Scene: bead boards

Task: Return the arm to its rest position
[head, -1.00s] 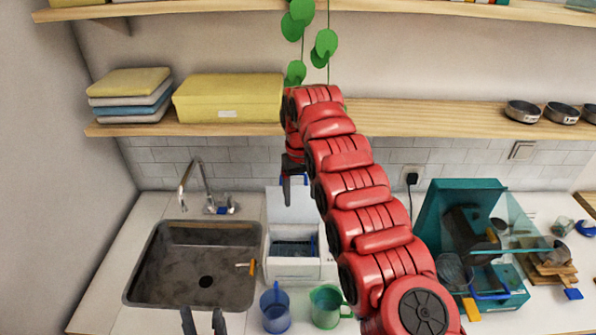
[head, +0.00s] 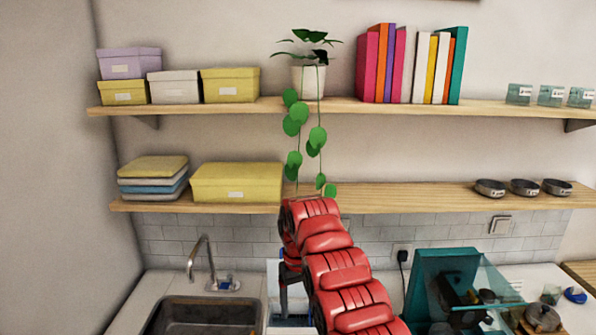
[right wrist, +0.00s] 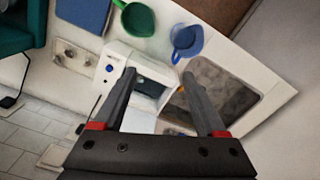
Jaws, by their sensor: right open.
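My red right arm (head: 340,270) reaches up from the bottom of the head view, over the counter. My right gripper (head: 284,292) hangs at its far end, in front of the tiled wall and partly hidden by the arm. In the right wrist view the right gripper (right wrist: 160,75) has its two dark fingers spread wide with nothing between them. It is above the white machine (right wrist: 117,58), apart from it. My left gripper is not in view.
A lower shelf (head: 420,197) and trailing plant (head: 318,137) are close behind the arm.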

